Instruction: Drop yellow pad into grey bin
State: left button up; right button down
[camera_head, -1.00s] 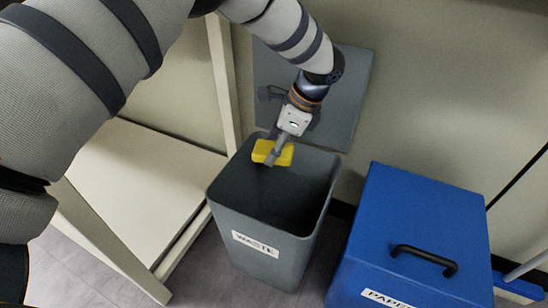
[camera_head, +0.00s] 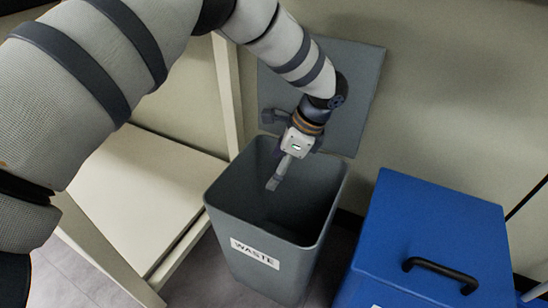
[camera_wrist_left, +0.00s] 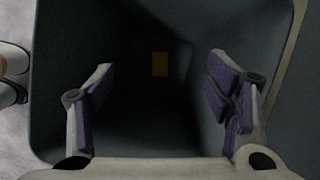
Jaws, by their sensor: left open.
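The grey bin (camera_head: 222,205) has a white WASTE label and its lid stands open against the wall behind. My left gripper (camera_head: 274,184) points down into the bin's mouth. In the left wrist view my left gripper (camera_wrist_left: 163,95) has its two fingers spread wide with nothing between them. The yellow pad (camera_wrist_left: 160,64) shows small and dim deep inside the dark bin, apart from the fingers. In the head view the pad is hidden by the bin. My right gripper is in neither view.
A blue bin (camera_head: 432,225) with a black handle stands close to the right of the grey bin. A cream-coloured frame with a low shelf (camera_head: 148,195) stands to the left. A wall is behind.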

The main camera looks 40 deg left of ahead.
pick_arm(q)
jog(key=v, duration=1.2)
